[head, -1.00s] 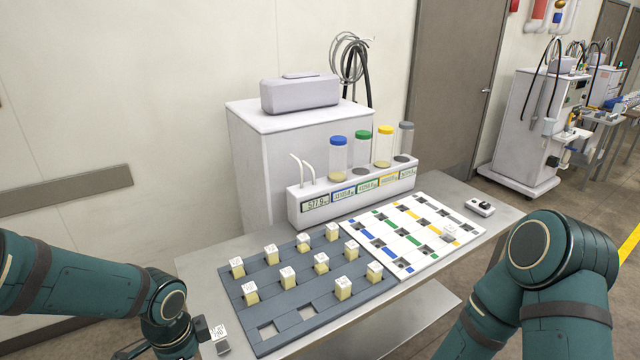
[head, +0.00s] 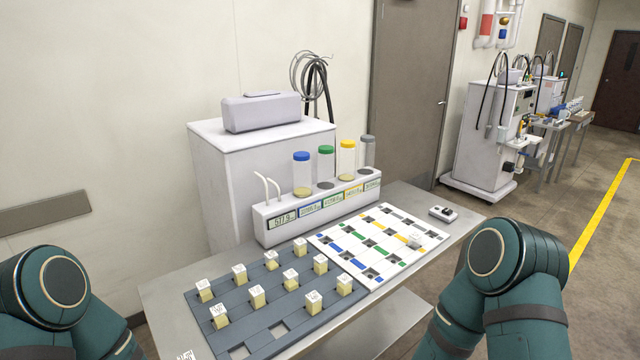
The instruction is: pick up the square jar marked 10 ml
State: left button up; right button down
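Several small square jars with white marked lids and pale yellow contents stand in the grey rack (head: 268,311) on the table, among them a front jar (head: 313,304) and a back jar (head: 300,248). A white marked lid or label (head: 186,355) shows at the bottom edge, left of the rack, mostly cut off. The markings are too small to read, so I cannot tell which jar says 10 ml. Both my arms show at the lower corners; neither gripper is in view.
Two front slots of the grey rack are empty. Behind stands a white holder (head: 268,230) with displays and tall capped tubes, beside a white cabinet (head: 215,165). A small grey device (head: 443,213) lies at the table's right end.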

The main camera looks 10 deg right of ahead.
aim_at(415, 239)
jog(key=z, duration=0.85)
jog(key=i+l+z, duration=0.15)
jog(key=i, duration=0.35)
jog(key=i+l+z, duration=0.2)
jog(key=i, duration=0.35)
